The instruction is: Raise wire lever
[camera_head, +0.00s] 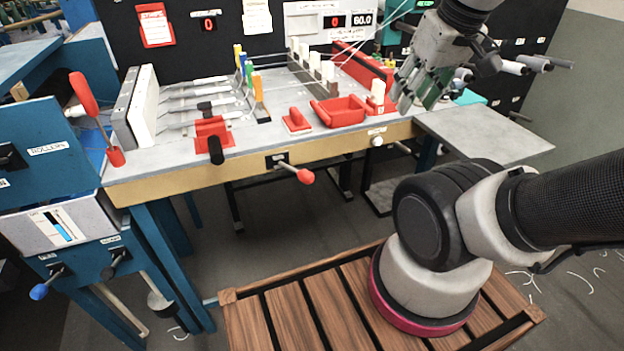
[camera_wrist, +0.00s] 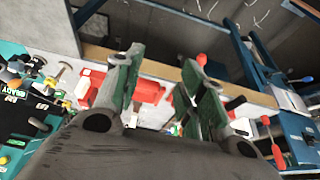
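My gripper (camera_head: 413,98) is above the right part of the loom table in the head view, its fingers pointing down and left. In the wrist view its two green-padded fingers (camera_wrist: 160,75) are apart, with nothing held between them. No readable label names the wire lever. A lever with a red knob (camera_head: 305,176) sticks out of a black plate on the table's front edge, left of and below my gripper. A black-handled lever on a red base (camera_head: 212,132) stands further left. A large red lever (camera_head: 84,95) rises at the far left, near the rollers panel.
A red tray (camera_head: 340,111) and a small red block (camera_head: 296,119) sit on the table (camera_head: 255,142). Coloured upright tabs (camera_head: 258,90) and white pegs (camera_head: 327,72) stand behind. Stretched wires cross above. A grey side shelf (camera_head: 490,132) is bare at the right.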

